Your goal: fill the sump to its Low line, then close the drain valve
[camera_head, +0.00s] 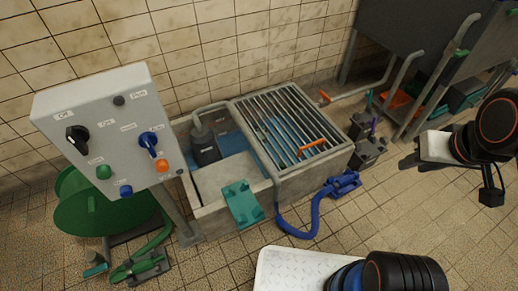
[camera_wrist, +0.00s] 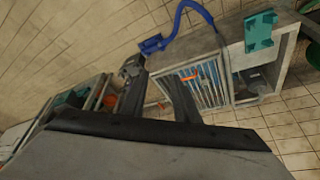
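The concrete sump (camera_head: 235,176) stands against the tiled wall in the head view, with blue water under a metal grate (camera_head: 262,120). A dark pump (camera_head: 204,148) sits in its open left part. No Low line is readable. An orange handle (camera_head: 312,145) shows at the grate's right side, and a smaller orange handle (camera_head: 325,97) is on the grey pipe behind. I cannot tell which is the drain valve. My gripper (camera_head: 405,162) is in the air right of the sump. In the wrist view its two fingers (camera_wrist: 158,82) are apart with nothing held between them.
A grey control panel (camera_head: 110,125) with knobs and buttons stands at left, before a green reel (camera_head: 95,205). A blue hose (camera_head: 312,218) lies on the floor before the sump. A dark tank (camera_head: 410,40) with pipes is at back right. Tiled floor is open at front.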

